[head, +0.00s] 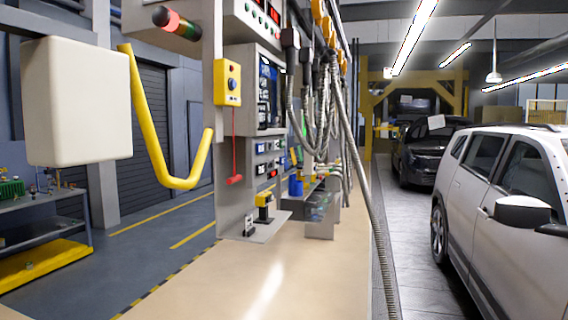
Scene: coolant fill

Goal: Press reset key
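A yellow control box (228,83) is fixed to the grey station column, left of centre. It has a dark round button or knob on its face, with small marks above and below it. Panels with small coloured buttons (258,12) sit at the top of the station, and a lower panel (268,160) has more small buttons. The labels are too small to read, so I cannot tell which one is the reset key. Neither of my grippers is in view.
A white box (76,101) and a bent yellow tube (160,140) are at the left. A red handle (235,180) hangs below the control box. Hoses (355,150) hang along the station. A white car (515,190) stands at the right. The beige floor (270,280) in front is clear.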

